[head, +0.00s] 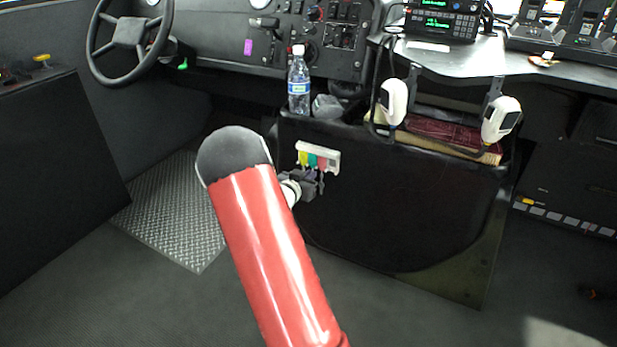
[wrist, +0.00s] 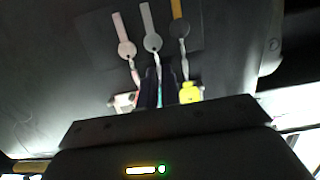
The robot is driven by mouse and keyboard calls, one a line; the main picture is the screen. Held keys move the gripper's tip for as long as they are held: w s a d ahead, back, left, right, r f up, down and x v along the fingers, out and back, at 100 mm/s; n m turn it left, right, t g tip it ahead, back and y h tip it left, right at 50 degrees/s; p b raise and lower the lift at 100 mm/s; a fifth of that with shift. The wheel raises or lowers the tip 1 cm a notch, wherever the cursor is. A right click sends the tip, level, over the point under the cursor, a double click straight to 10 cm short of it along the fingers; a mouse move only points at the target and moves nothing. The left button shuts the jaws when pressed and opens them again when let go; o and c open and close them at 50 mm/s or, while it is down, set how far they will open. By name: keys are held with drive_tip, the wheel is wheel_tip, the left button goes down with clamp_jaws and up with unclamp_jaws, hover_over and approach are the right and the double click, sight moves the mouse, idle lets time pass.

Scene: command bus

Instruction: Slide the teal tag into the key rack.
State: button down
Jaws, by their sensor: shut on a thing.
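The white key rack (head: 326,152) is on the dark panel below the dashboard in the head view. A yellow tag (head: 303,158) and a pinkish-red tag (head: 322,163) are at the rack. The teal tag (head: 312,160) is between them, at the rack's front. My gripper (head: 312,181) is just below the rack, shut on the teal tag. In the wrist view, a thin teal strip of it shows between my dark fingers (wrist: 159,88), with the yellow tag (wrist: 190,92) close on the right. My fingers hide most of it, and I cannot tell how far it is in the slot.
A water bottle (head: 299,82) stands above the rack. A white handset (head: 394,101) hangs to the right. The floor in front is clear.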

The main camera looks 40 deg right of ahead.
idle(0.3)
drive_tip(key=c, duration=1.5)
unclamp_jaws()
drive_tip(key=shift+f+v, duration=0.15)
drive_tip(key=shift+v, duration=0.55)
drive_tip(key=shift+f+v, duration=0.15)
drive_tip(key=shift+v, duration=0.55)
drive_tip(key=shift+f+p+v, duration=0.15)
drive_tip(key=shift+f+v, duration=0.1)
drive_tip(key=shift+v, duration=0.9)
drive_tip(key=shift+f+p+v, duration=0.1)
drive_tip(key=shift+f+v, duration=0.15)
drive_tip(key=shift+v, duration=0.9)
drive_tip(key=shift+f+p+v, duration=0.15)
drive_tip(key=shift+f+v, duration=0.1)
drive_tip(key=shift+v, duration=0.9)
drive_tip(key=shift+s+a, duration=0.1)
drive_tip(key=shift+a, duration=0.05)
